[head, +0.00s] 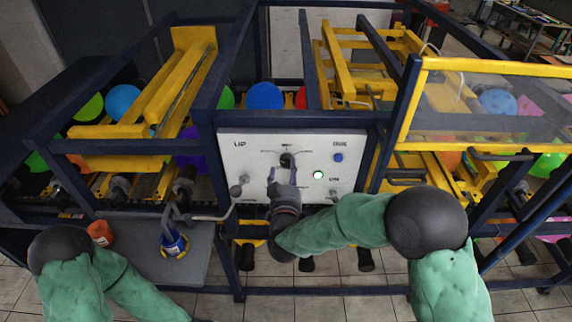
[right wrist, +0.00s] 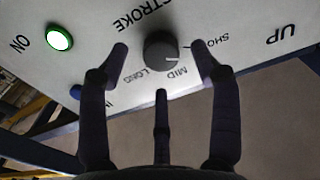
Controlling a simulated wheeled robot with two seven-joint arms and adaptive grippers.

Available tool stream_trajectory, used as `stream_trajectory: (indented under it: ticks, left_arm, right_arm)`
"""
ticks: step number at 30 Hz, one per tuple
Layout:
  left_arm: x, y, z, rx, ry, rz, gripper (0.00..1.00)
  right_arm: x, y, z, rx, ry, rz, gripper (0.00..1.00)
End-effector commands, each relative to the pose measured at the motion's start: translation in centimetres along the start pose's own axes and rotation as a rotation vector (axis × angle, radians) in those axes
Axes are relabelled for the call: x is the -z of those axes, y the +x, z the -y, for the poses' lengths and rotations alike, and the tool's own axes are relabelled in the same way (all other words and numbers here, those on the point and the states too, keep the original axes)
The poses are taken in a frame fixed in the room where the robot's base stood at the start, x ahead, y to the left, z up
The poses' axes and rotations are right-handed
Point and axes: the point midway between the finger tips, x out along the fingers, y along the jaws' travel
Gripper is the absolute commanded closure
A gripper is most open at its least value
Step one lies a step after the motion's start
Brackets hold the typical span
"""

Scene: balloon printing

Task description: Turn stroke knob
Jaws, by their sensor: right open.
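The stroke knob (right wrist: 162,50) is a dark round dial on a white panel, under the word STROKE. Its white mark points right in the right wrist view, between the SHORT and MID labels; I cannot tell which it is closer to. In the head view the knob (head: 287,160) sits at the upper middle of the panel (head: 240,150). My right gripper (head: 283,178) is in front of it. In the right wrist view my right gripper (right wrist: 161,57) is open, with fingertips on either side of the knob and a third finger below, with no clear contact.
A red jar (head: 100,233) and a blue container (head: 174,243) stand on a grey shelf at left.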

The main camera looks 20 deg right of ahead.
Motion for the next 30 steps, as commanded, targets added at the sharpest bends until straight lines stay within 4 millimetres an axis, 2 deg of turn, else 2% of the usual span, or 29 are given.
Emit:
stream_trajectory:
  ticks: [6,17,18,24,30]
  left_arm:
    - [0.0,-0.4,-0.1,0.000,0.000,0.000,0.60]
    - [0.0,-0.4,-0.1,0.000,0.000,0.000,0.60]
    - [0.0,-0.4,-0.1,0.000,0.000,0.000,0.60]
    - [0.0,-0.4,-0.1,0.000,0.000,0.000,0.60]
    - [0.0,-0.3,-0.1,0.000,0.000,0.000,0.60]
  right_arm:
    - [0.0,2.3,0.0,0.000,0.000,0.001,0.36]
    - [0.0,2.9,0.0,0.001,0.000,0.000,0.36]
    - [0.0,2.9,0.0,0.001,0.000,0.000,0.39]
    - [0.0,2.9,0.0,0.001,0.000,0.001,0.92]
    - [-0.1,2.8,0.0,0.002,0.001,0.003,0.92]
